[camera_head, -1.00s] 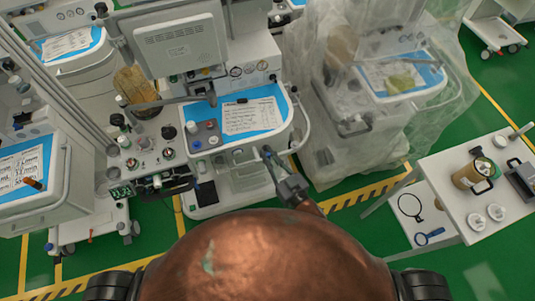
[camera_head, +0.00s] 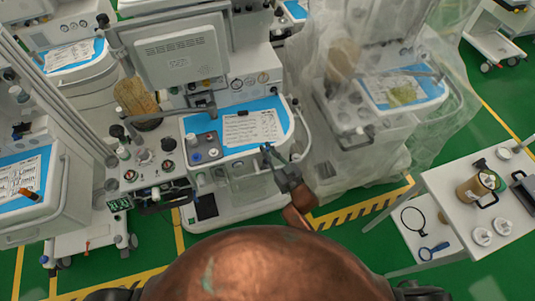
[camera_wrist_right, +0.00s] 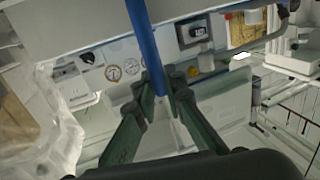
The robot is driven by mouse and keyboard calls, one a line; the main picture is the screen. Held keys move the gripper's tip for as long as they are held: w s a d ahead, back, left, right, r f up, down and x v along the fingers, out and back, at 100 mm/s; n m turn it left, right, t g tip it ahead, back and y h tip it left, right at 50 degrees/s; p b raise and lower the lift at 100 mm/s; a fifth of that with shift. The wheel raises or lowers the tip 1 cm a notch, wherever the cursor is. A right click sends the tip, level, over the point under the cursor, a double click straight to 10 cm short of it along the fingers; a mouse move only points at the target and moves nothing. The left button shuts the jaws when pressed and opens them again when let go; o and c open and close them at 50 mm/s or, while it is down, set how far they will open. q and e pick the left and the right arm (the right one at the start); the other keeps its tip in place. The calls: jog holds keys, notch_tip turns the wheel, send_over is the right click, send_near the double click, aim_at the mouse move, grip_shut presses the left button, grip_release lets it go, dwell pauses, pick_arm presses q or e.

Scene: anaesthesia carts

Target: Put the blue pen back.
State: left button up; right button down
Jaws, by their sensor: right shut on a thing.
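The blue pen (camera_wrist_right: 146,45) is a long blue rod in the right wrist view, held between my right gripper's fingers (camera_wrist_right: 161,92). Its top runs out of that frame. In the head view my right gripper (camera_head: 271,159) is at the front right edge of the middle cart's tray, and the pen is too small there to make out clearly. A white paper sheet (camera_head: 248,131) with a black clip lies on the blue mat (camera_head: 205,122) of that tray. My left gripper is not in view.
The middle cart carries a monitor (camera_head: 180,55) behind the tray. A plastic-draped cart (camera_head: 360,125) stands close on the right. A white table (camera_head: 452,190) with a gold mug (camera_head: 474,189) is at right. Another cart with a paper (camera_head: 20,177) is at left.

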jog(key=shift+w+f, duration=0.1)
jog(key=shift+f, duration=1.55)
jog(key=c, duration=2)
grip_release()
jog(key=shift+f+b, duration=0.15)
jog(key=shift+b, duration=0.15)
jog(key=shift+r, duration=0.3)
jog(key=v, duration=1.2)
jog(key=shift+f+p, duration=0.15)
jog(key=shift+p, duration=0.2)
